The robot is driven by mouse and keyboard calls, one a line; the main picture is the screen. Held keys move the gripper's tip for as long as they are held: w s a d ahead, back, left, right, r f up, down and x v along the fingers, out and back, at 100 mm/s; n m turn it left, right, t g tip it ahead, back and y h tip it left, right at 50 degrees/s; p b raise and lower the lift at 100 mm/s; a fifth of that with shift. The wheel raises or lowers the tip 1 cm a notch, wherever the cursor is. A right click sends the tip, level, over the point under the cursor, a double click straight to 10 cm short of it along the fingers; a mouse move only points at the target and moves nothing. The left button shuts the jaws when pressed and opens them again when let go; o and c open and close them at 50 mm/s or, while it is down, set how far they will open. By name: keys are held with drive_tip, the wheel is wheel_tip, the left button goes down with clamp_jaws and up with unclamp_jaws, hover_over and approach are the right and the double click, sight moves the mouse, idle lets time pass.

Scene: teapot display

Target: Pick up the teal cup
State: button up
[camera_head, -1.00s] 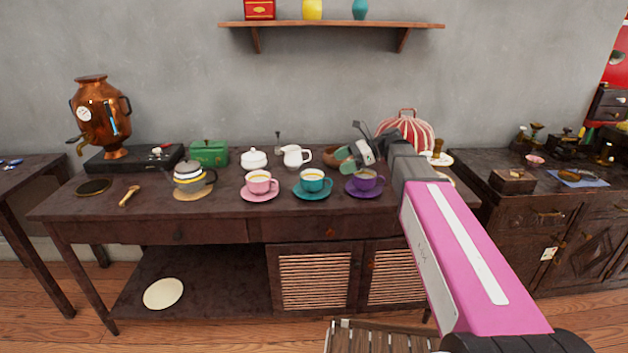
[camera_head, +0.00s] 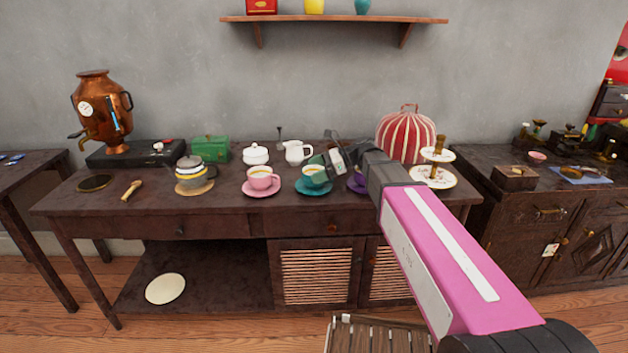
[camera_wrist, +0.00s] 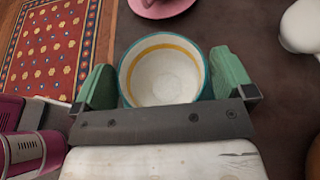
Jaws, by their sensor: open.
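The teal cup (camera_head: 313,177) stands on its teal saucer (camera_head: 314,191) on the dark table, between the pink cup and the purple saucer. My gripper (camera_head: 322,169) is at the cup, coming in from the right. In the wrist view the cup (camera_wrist: 163,70) has a white inside, a yellow band and a teal rim, and looks empty. The gripper's green fingers (camera_wrist: 163,84) are open, one on each side of the cup. A narrow gap shows at the left finger; the right finger is very close to the rim. The purple cup is hidden behind my arm.
The pink cup (camera_head: 262,178) on its pink saucer stands just left. A white creamer (camera_head: 298,152) and a white sugar bowl (camera_head: 256,154) stand behind. The purple saucer (camera_head: 356,184) is close on the right. A striped cover (camera_head: 405,137) and a tiered stand (camera_head: 433,176) are further right.

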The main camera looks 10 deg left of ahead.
drive_tip(key=c, duration=0.7)
